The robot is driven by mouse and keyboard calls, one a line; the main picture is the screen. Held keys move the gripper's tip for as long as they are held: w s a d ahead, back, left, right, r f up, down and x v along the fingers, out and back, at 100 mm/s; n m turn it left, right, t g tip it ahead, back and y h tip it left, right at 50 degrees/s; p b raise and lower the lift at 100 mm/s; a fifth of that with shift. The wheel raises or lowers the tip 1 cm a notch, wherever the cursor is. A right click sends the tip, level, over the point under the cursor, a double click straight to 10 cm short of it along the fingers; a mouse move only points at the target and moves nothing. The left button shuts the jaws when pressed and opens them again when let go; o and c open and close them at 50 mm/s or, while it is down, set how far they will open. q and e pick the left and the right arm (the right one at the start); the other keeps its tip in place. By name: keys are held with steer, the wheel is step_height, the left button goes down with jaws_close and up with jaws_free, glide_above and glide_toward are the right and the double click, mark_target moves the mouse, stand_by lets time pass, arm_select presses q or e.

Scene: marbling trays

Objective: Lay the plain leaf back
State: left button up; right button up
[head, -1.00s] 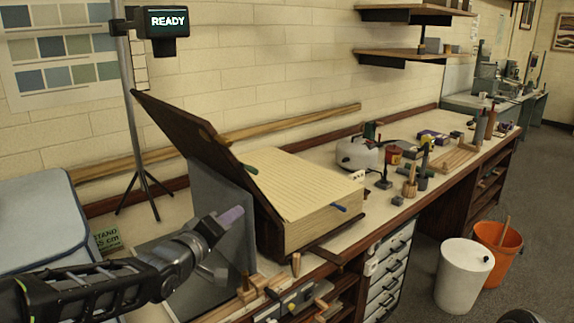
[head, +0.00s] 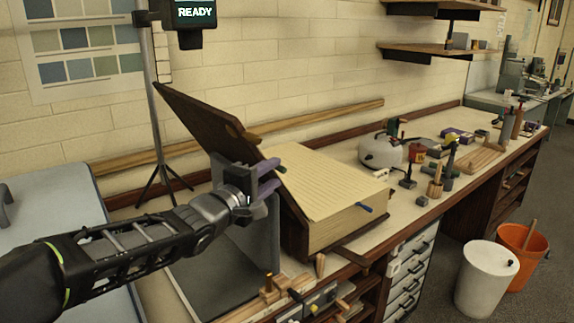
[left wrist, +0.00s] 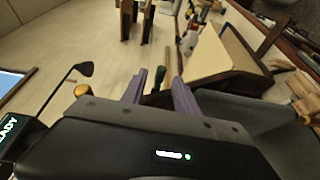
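A big thick book (head: 325,182) lies open on the bench, its cream top leaf faintly lined. Its dark cover (head: 205,122) stands tilted up on the left, with a grey panel beneath. A green-tipped tab (head: 282,169) shows at the leaf's left edge and a blue tab (head: 365,208) at its right edge. My left gripper (head: 273,178) is open and empty, its purple fingertips close to the green tab. In the left wrist view a green handle (left wrist: 159,77) shows ahead, between the parted fingers (left wrist: 157,90); contact cannot be told. My right gripper is out of view.
A pale kettle-like pot (head: 380,152) and small tools stand on the bench right of the book. Wooden pieces lie along the front edge. A tripod stand (head: 158,140) with a READY display is behind my left arm. A white bin (head: 487,280) and orange bucket (head: 522,250) stand on the floor.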

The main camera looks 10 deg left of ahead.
arm_select(q)
steer(key=x, duration=0.7)
steer(key=shift+c, duration=0.3)
jaws_close()
stand_by(1.1)
